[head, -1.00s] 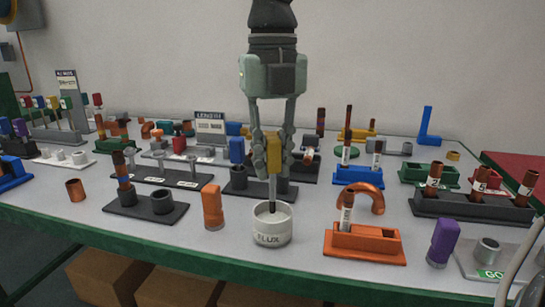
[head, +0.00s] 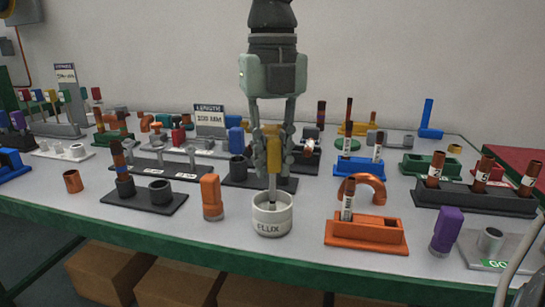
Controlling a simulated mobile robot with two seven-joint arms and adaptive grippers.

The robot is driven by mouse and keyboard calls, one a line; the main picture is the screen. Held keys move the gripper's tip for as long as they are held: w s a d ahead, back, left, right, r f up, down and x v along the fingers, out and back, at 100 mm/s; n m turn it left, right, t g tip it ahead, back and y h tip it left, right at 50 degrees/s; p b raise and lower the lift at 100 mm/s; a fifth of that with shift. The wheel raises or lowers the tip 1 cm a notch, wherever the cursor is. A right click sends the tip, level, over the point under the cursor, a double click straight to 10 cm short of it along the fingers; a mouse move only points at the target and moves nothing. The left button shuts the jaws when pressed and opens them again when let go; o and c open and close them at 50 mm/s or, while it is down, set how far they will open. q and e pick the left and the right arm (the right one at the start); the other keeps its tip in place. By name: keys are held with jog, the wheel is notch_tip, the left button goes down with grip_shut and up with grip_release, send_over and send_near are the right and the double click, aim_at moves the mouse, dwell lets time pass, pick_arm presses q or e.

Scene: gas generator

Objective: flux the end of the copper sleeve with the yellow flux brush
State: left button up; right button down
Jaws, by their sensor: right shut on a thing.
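My right gripper (head: 273,165) is shut on the yellow flux brush (head: 272,140), seen by its yellow handle between the fingers. The brush points down, and its grey shaft goes into the open white flux pot (head: 271,227), labelled FLUX. The brush tip is hidden inside the pot. A short, open copper sleeve (head: 72,181) stands upright by itself on the table at the left, well apart from the gripper. My left gripper is not in view.
A black holder (head: 145,202) stands between sleeve and pot. The table's front strip is clear.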

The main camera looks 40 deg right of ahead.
aim_at(273, 137)
jog(key=shift+r+p, duration=2.1)
jog(key=shift+r, duration=1)
